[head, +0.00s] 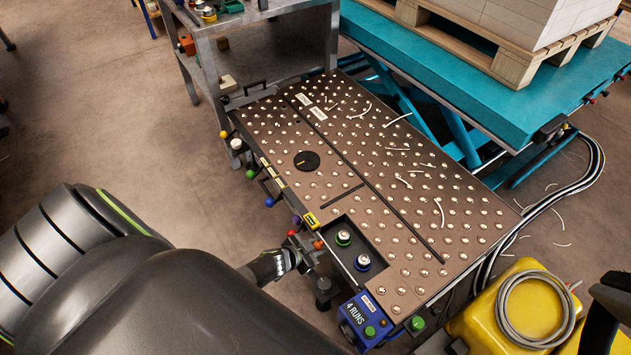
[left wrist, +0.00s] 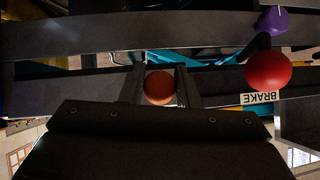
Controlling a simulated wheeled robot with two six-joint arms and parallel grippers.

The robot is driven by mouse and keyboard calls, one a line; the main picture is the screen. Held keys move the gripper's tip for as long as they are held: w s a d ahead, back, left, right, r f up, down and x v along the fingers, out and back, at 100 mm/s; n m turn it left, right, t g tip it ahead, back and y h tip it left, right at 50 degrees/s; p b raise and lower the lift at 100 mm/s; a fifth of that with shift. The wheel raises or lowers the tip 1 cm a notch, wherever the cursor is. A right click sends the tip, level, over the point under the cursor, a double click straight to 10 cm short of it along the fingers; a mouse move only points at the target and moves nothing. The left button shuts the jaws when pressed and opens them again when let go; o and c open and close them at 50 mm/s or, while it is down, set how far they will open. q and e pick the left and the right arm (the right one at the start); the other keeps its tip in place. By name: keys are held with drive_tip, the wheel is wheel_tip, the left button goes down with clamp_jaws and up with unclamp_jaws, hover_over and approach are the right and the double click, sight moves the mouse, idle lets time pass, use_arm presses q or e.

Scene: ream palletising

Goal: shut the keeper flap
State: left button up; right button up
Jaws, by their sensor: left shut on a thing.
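My left gripper (head: 298,254) is at the near left edge of the perforated ball table (head: 330,190). In the left wrist view its two fingers stand either side of an orange ball knob (left wrist: 159,88), shut on it. The orange knob also shows in the head view (head: 318,245). A red knob (left wrist: 268,71) sits beside it, with a BRAKE label (left wrist: 260,98) close by. A black hinged-looking bar with a handle (head: 247,96) lies at the table's far left end. I cannot tell which part is the keeper flap.
Purple (head: 297,219), blue (head: 269,201) and other coloured knobs line the table's left edge. A blue counter box (head: 364,318) stands at the near corner. A teal lift table (head: 470,70) with a loaded pallet is behind. A yellow machine (head: 515,315) is at right.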

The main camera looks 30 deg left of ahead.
use_arm(q)
drive_tip(key=shift+w+r+p, duration=0.15)
drive_tip(key=shift+r+p, duration=0.15)
drive_tip(key=shift+p, duration=0.2)
drive_tip(key=shift+r+g+p, duration=0.1)
drive_tip(key=shift+g+p, duration=0.3)
drive_tip(key=shift+p, duration=0.1)
drive_tip(key=shift+w+d+g+y+p, duration=0.1)
drive_tip(key=shift+g+y+p, duration=0.25)
drive_tip(key=shift+p, duration=0.25)
drive_tip(key=shift+r+g+p, duration=0.1)
drive_tip(key=shift+g+p, duration=0.25)
use_arm(e)
drive_tip(key=s, duration=0.3)
drive_tip(key=s+d, duration=0.1)
drive_tip(key=shift+s+f, duration=0.25)
drive_tip(key=shift+f, duration=0.1)
use_arm(q)
drive_tip(key=shift+w+g+y+p, duration=0.15)
drive_tip(key=shift+g+y+p, duration=0.1)
drive_tip(key=shift+g+p, duration=0.25)
use_arm(e)
drive_tip(key=shift+s+a+r, duration=0.1)
drive_tip(key=shift+s+r, duration=0.1)
drive_tip(key=shift+s, duration=0.2)
